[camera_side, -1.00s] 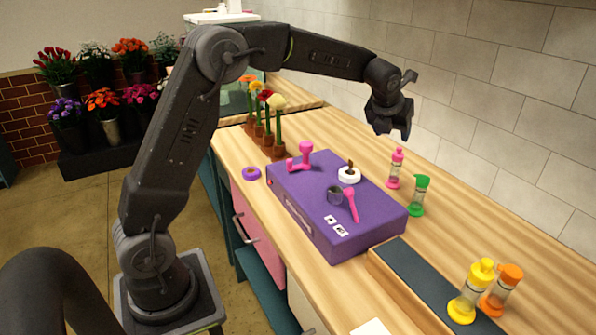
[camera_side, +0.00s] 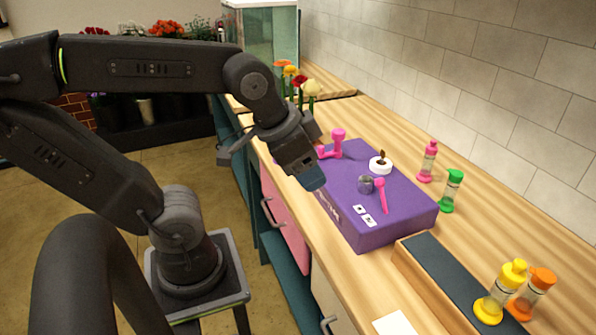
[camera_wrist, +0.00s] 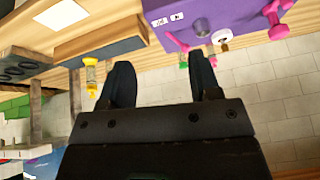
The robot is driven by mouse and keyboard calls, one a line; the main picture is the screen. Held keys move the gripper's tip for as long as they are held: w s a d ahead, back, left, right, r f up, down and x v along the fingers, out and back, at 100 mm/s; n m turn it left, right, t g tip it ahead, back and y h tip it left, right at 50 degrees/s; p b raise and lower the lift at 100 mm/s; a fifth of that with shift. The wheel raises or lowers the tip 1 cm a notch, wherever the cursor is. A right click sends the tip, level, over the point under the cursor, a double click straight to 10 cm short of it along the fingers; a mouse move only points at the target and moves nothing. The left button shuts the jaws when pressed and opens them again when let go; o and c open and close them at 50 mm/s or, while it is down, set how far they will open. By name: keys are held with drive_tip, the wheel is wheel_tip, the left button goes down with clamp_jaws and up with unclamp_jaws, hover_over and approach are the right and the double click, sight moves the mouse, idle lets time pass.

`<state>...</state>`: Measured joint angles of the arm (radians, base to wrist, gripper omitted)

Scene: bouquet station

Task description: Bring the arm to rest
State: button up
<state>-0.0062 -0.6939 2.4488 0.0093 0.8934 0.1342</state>
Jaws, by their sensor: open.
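My gripper (camera_side: 308,172) is in the side view at the near left edge of the purple box (camera_side: 350,232), pointing down and hiding part of the box's left side. In the wrist view its two dark fingers (camera_wrist: 160,78) are spread apart with nothing between them. My arm is bent, with its upper links drawn back to the left. The purple box also shows at the top of the wrist view (camera_wrist: 215,12). On it are a pink dumbbell-shaped piece (camera_side: 334,145), a white ring with a brown centre (camera_side: 381,165), a grey cup (camera_side: 365,184) and a pink stick (camera_side: 381,196).
Pink (camera_side: 427,161) and green (camera_side: 451,190) bottles stand behind the box. Yellow (camera_side: 499,292) and orange (camera_side: 531,293) bottles stand by a dark-topped tray (camera_side: 435,262) at front right. Several flowers (camera_side: 300,84) stand at the back. A tiled wall (camera_side: 450,75) bounds the counter.

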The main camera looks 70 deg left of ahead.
drive_tip(key=shift+s+d+f+n, duration=0.15)
drive_tip(key=shift+s+f+n, duration=0.3)
drive_tip(key=shift+s+n, duration=0.35)
idle(0.8)
